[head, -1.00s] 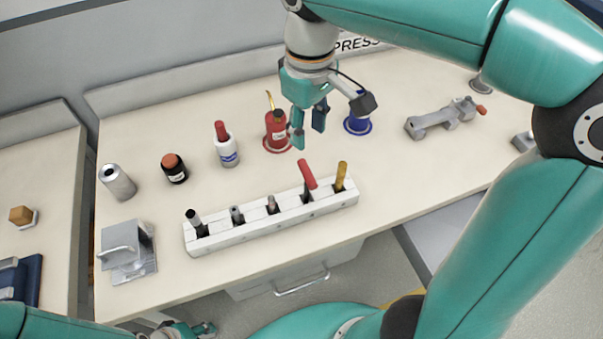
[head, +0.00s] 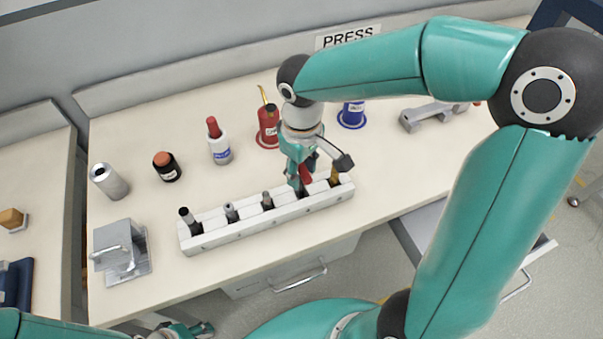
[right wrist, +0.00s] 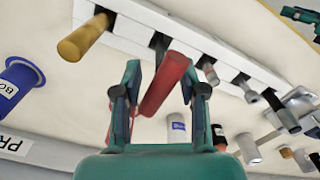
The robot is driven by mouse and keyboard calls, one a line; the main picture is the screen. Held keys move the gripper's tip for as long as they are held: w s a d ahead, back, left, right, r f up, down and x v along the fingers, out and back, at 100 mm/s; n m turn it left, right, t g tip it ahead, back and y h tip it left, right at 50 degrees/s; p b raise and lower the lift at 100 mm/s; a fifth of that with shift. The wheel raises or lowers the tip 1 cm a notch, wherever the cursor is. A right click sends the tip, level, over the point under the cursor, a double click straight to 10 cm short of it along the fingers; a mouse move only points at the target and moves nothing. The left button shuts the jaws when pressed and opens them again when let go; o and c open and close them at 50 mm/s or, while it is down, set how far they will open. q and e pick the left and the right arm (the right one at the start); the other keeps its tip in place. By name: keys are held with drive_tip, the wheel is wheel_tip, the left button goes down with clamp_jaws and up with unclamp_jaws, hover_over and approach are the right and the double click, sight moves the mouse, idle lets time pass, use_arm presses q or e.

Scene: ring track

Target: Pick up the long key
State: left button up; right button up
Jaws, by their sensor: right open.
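A white slotted rack (head: 215,239) stands on the bench and holds several tools upright. A red-handled tool (head: 306,174) stands tilted in its fourth slot from the left; I take it for the long key, though its lower part is hidden. My right gripper (head: 300,181) is over that slot, pointing down. In the right wrist view its open fingers (right wrist: 160,88) are on either side of the red handle (right wrist: 166,84), with a gap visible. My left gripper (head: 188,329) is low at the bottom edge, partly cut off, away from the bench top.
A yellow-handled tool (head: 335,178) stands in the slot just right of the red one, close to my right gripper. Bottles, a red oil can (head: 267,128) and a blue container (head: 352,115) stand behind. A grey metal block (head: 118,250) is left of the rack.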

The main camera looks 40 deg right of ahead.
drive_tip(key=shift+f, duration=0.8)
clamp_jaws()
drive_tip(key=shift+r, duration=0.1)
